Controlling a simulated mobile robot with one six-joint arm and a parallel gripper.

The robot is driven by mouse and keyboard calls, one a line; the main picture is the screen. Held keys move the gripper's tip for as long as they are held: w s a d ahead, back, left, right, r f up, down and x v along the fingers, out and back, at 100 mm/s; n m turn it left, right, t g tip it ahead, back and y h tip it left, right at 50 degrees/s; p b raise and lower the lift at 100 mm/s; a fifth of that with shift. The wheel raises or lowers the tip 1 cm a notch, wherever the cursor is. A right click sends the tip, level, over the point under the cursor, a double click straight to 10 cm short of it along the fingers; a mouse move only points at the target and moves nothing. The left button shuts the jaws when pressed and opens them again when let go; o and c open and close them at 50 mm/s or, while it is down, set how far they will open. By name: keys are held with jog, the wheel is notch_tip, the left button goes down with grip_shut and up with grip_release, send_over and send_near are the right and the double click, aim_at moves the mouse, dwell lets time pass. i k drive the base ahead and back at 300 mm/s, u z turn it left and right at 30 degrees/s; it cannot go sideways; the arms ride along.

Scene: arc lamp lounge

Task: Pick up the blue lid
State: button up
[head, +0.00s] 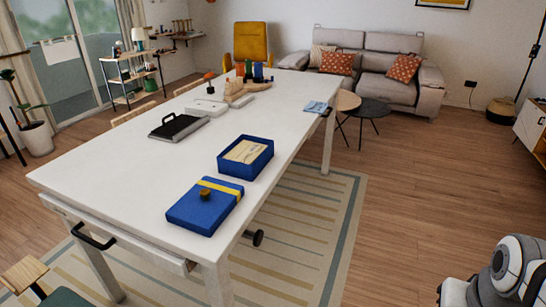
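The blue lid (193,213) lies flat on the white table (120,165) near its front right corner. It has a yellow band across it and a round brown knob (206,194) on top. An open blue box (262,168) with a light, cream-coloured content sits just behind it and to the right, apart from the lid. My gripper is not clearly in view; only a grey and black part of my arm (508,273) shows at the lower right, off to the right of the table and away from the lid.
A black-handled case (179,127) lies further back on the table, with several small items beyond it. A black knob (255,238) sticks out below the table's right edge. A stool (25,275) stands at lower left. Floor (410,200) right of the table is clear.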

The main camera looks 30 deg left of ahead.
aim_at(201, 210)
jog(key=u, duration=0.6)
jog(key=i, duration=1.1)
jog(key=u, duration=1.2)
jog(key=i, duration=0.35)
jog(key=u, duration=0.1)
jog(key=k, duration=0.7)
jog(key=u, duration=0.2)
jog(key=i, duration=0.7)
jog(key=z, duration=0.15)
